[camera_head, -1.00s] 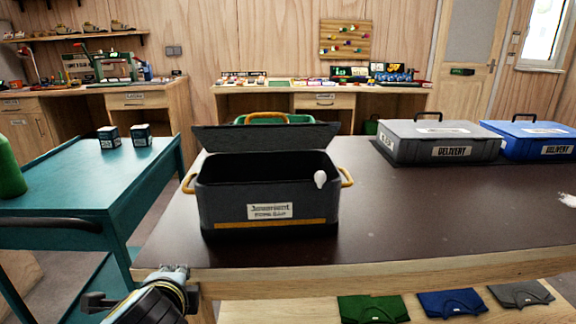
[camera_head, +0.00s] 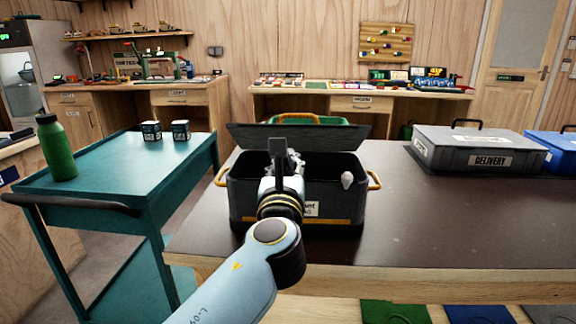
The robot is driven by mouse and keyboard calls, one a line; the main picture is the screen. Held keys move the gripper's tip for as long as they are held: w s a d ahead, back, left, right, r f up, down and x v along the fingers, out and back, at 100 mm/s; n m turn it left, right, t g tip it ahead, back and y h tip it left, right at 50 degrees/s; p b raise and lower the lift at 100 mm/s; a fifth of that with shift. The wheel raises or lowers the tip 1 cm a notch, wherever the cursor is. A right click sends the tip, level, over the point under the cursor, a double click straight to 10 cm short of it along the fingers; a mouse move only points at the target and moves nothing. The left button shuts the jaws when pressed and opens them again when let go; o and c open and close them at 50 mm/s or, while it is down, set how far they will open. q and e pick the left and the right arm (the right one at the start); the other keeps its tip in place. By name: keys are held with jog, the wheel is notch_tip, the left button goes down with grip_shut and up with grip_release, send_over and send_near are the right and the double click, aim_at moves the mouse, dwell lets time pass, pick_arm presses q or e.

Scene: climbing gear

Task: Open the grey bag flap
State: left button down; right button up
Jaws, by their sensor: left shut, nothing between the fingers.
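A grey bag (camera_head: 463,158) with a DELIVERY label lies on the dark table top at the right, its top flat and closed, with a black handle behind it. A dark grey open bag (camera_head: 335,211) with yellow side handles stands at mid-table. Its flap (camera_head: 338,134) stands raised at the back. A small white rounded thing (camera_head: 347,180) shows at its right inner side. My left gripper (camera_head: 279,147) is shut and empty, pointing up in front of the dark bag's opening and hiding part of its front label. I cannot tell whether it touches the flap. My right gripper is out of view.
A blue delivery bag (camera_head: 556,151) sits right of the grey one, cut by the picture edge. Something green (camera_head: 318,121) stands behind the dark bag. A teal cart (camera_head: 125,170) with a green bottle (camera_head: 57,149) and two small boxes is at left. The table's right front is clear.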

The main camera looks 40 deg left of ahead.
aim_at(289, 138)
pick_arm(q)
jog(key=x, duration=0.5)
jog(key=shift+w+a, duration=0.2)
jog(key=shift+w, duration=0.1)
jog(key=shift+w+a, duration=0.25)
jog(key=shift+w, duration=0.15)
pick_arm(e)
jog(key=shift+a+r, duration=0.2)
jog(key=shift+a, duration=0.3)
pick_arm(q)
jog(key=shift+r+p, duration=0.2)
jog(key=shift+p, duration=0.25)
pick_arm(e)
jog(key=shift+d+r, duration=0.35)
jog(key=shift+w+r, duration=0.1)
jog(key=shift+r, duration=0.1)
